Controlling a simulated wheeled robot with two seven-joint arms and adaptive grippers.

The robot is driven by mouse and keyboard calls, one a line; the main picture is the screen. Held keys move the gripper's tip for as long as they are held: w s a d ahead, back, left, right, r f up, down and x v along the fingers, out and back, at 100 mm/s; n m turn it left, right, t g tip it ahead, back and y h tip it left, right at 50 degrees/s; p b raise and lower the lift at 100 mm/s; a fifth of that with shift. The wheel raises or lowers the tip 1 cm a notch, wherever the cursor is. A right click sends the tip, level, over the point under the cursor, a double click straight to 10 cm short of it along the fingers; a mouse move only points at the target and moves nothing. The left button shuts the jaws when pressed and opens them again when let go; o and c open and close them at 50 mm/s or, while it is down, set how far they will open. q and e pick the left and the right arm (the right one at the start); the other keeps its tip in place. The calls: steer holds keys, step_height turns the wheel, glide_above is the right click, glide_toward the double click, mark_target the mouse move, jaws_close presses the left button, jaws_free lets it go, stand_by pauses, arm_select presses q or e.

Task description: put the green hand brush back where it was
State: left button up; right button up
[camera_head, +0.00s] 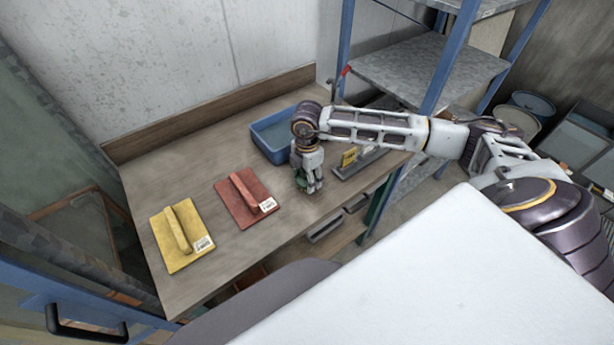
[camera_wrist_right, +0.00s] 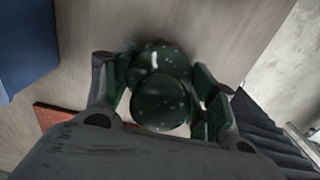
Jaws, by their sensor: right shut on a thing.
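My right gripper (camera_head: 309,188) points down over the right part of the wooden workbench (camera_head: 215,272), in front of the blue tray. It is shut on the green hand brush (camera_head: 304,182), which is mostly hidden by the fingers in the head view. In the right wrist view the brush (camera_wrist_right: 162,98) shows as a dark green, rounded, speckled body between the two fingers (camera_wrist_right: 165,100). Its lower part is hidden, and I cannot tell whether it touches the bench. My left gripper is not in view.
A red handled block (camera_head: 236,206) and a yellow handled block (camera_head: 196,250) lie to the left, both labelled. A blue tray (camera_head: 262,144) stands behind the gripper. A grey holder (camera_head: 346,171) is close on the right. A blue-posted shelf (camera_head: 436,75) stands beyond it.

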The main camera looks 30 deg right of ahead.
steer(key=shift+f, duration=0.15)
steer(key=o, duration=0.9)
steer(key=shift+r, duration=0.2)
step_height(320, 180, up, 12)
steer(key=shift+b, duration=0.85)
